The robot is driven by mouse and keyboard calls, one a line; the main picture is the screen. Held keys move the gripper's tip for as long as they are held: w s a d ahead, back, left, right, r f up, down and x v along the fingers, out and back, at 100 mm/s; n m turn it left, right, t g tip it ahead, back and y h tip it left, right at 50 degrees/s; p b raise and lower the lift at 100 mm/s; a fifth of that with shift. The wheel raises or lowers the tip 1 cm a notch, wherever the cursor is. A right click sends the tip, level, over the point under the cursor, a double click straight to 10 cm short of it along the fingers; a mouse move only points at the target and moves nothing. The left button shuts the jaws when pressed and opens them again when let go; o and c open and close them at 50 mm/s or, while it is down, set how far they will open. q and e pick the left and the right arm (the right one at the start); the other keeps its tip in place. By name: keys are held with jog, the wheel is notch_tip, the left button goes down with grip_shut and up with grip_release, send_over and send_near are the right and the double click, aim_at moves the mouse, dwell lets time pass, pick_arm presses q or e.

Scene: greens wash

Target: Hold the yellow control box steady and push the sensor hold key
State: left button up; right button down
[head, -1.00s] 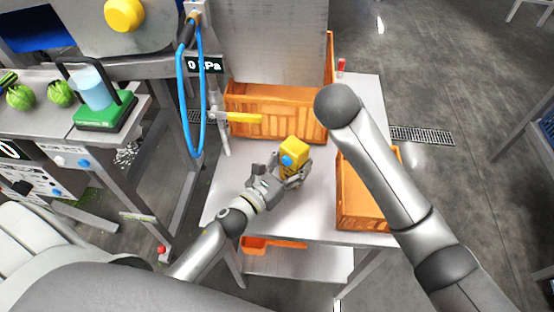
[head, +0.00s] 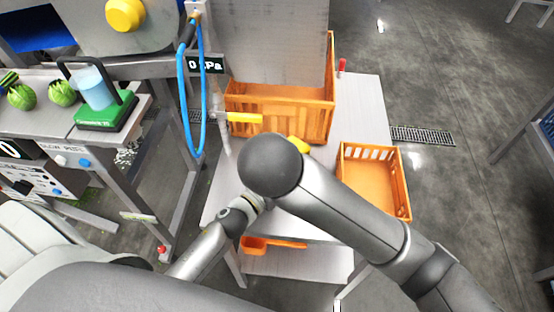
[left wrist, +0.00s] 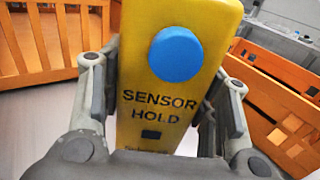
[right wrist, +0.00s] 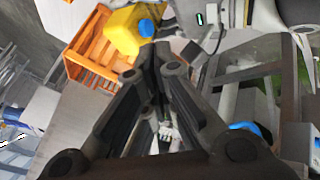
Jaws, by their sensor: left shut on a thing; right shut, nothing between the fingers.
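The yellow control box (left wrist: 190,18) stands between the fingers of my left gripper (left wrist: 160,90) in the left wrist view, with the words SENSOR HOLD under its round blue key (left wrist: 176,54). In the head view only a yellow corner of the box (head: 299,144) shows; my right arm hides the rest and the left gripper. In the right wrist view my right gripper (right wrist: 153,52) is shut and empty. Its tips appear just below the blue key (right wrist: 147,27) and beside the box (right wrist: 122,30). I cannot tell whether they touch the key.
A large orange crate (head: 285,130) stands at the back of the metal table (head: 362,105), and a smaller one (head: 403,183) at the right. A yellow lever (head: 245,117) and blue hose (head: 203,110) are at the left. A green scale (head: 105,113) stands on the left bench.

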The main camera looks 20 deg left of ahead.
jog(key=x, duration=0.9)
jog(key=shift+w+f, duration=0.25)
jog(key=shift+f, duration=0.05)
jog(key=shift+w+d, duration=0.25)
jog(key=shift+w, duration=0.3)
jog(key=shift+w+d, duration=0.2)
jog(key=shift+w, duration=0.35)
jog(key=v, duration=1)
jog(key=shift+s+a, duration=0.35)
jog(key=shift+s, duration=0.05)
jog(key=shift+r, duration=0.1)
